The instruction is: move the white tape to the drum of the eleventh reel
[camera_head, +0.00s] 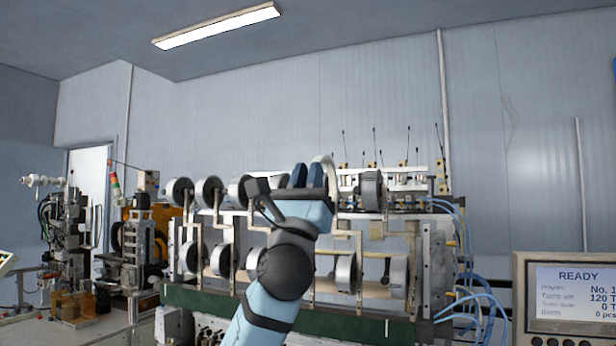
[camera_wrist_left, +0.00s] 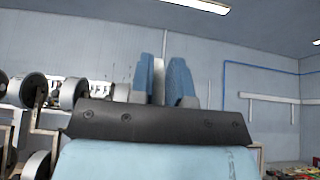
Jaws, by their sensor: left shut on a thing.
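My left gripper (camera_head: 310,176) has blue fingertips and is raised in front of the upper row of reels on the coil winder. It is shut on the white tape (camera_head: 331,178), a pale ring seen nearly edge-on at the right of the fingers. In the left wrist view the tape (camera_wrist_left: 158,80) shows as a thin pale strip between the blue fingers (camera_wrist_left: 165,82). The winder carries grey drum reels in an upper row (camera_head: 371,190) and a lower row (camera_head: 346,272). My arm hides some of them, and I cannot tell which is the eleventh. My right gripper is not in view.
A control panel (camera_head: 575,292) reading READY stands at the front right. Blue hoses (camera_head: 487,300) hang at the winder's right end. Thin rods (camera_head: 375,145) stand up behind the upper row. Other machines (camera_head: 135,245) stand at the left. The space above the winder is free.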

